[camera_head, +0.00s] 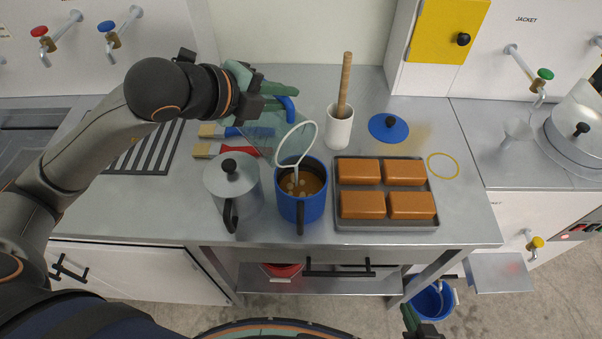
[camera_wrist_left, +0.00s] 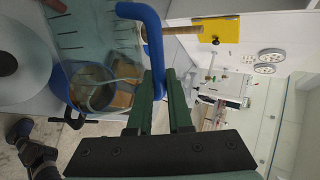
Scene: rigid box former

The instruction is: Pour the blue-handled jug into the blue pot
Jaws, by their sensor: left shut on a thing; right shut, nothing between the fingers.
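My left gripper (camera_head: 268,96) is shut on the blue handle (camera_head: 290,108) of a clear jug (camera_head: 262,135). The handle also shows between the fingers in the left wrist view (camera_wrist_left: 152,40). The jug is tilted, its pale rim (camera_head: 317,135) facing down over the blue pot (camera_head: 301,208). A thin pale streak runs from the rim's low edge into the pot; I cannot tell if it is liquid or the jug's lip. The pot is open and holds brown contents with several pale lumps. My right gripper (camera_head: 412,318) is low at the bottom edge, shut and empty.
A grey lidded pot (camera_head: 231,181) stands just left of the blue pot. A tray (camera_head: 386,226) of brown blocks is close on its right. A white holder (camera_head: 339,130) with a wooden handle, a blue lid (camera_head: 388,127) and two brushes (camera_head: 230,150) lie behind. A blue bucket (camera_head: 428,303) is below.

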